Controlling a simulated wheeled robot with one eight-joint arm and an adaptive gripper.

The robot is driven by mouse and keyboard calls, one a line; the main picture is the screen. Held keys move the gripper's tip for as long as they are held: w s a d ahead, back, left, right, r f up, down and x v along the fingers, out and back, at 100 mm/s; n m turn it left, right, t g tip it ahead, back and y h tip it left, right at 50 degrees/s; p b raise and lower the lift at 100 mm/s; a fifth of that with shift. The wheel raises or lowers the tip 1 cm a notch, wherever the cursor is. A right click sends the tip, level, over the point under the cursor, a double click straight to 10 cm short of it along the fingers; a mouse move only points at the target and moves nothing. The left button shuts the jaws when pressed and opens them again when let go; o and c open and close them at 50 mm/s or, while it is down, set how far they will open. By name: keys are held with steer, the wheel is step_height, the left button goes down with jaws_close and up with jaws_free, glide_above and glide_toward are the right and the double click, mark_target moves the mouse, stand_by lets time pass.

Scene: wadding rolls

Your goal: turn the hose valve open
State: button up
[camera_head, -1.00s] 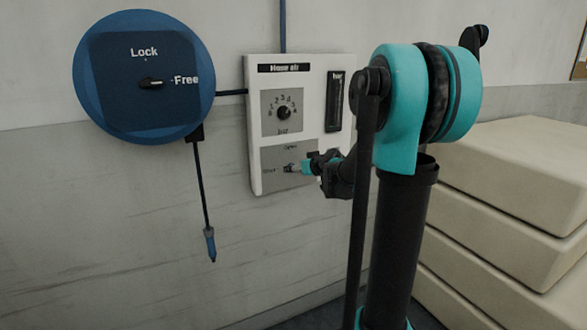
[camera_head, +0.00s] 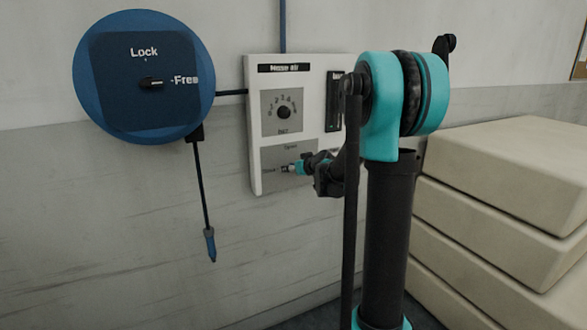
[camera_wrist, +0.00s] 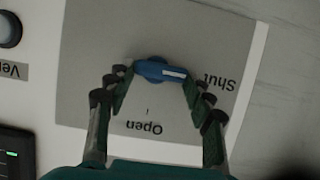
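The hose valve is a blue handle (camera_wrist: 160,70) on a grey plate (camera_wrist: 85,95) in the wrist view. Its white mark points right, toward the word Shut; the word Open is below it in that view. My gripper (camera_wrist: 159,75) has one fingertip at each end of the handle, with no clear gap. Whether the fingers press on it I cannot tell. In the head view my gripper (camera_head: 300,166) is at the lower part of the white hose air panel (camera_head: 257,120), covering most of the handle.
A dial (camera_head: 284,112) and a dark gauge (camera_head: 333,115) sit above the valve on the panel. A blue round Lock/Free reel (camera_head: 95,65) with a hanging hose (camera_head: 204,190) is on the wall to the left. Stacked cream blocks (camera_head: 500,175) stand at right, beside my arm.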

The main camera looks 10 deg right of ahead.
steer(key=c, duration=0.4)
steer(key=shift+w+d+f+m+t+y, duration=0.15)
steer(key=shift+d+m+y, duration=0.15)
steer(key=shift+m+y, duration=1.45)
steer(key=shift+w+d+f+m+t+y, duration=0.1)
steer(key=shift+d+f+m+t+y, duration=0.4)
steer(key=shift+m, duration=2.2)
steer(key=shift+w+d+r+m+g+y, duration=0.1)
steer(key=shift+d+r+m+g+y, duration=0.1)
steer(key=shift+m+y, duration=1.65)
steer(key=shift+m+h, duration=0.4)
steer(key=shift+m, duration=0.1)
steer(key=o, duration=1.1)
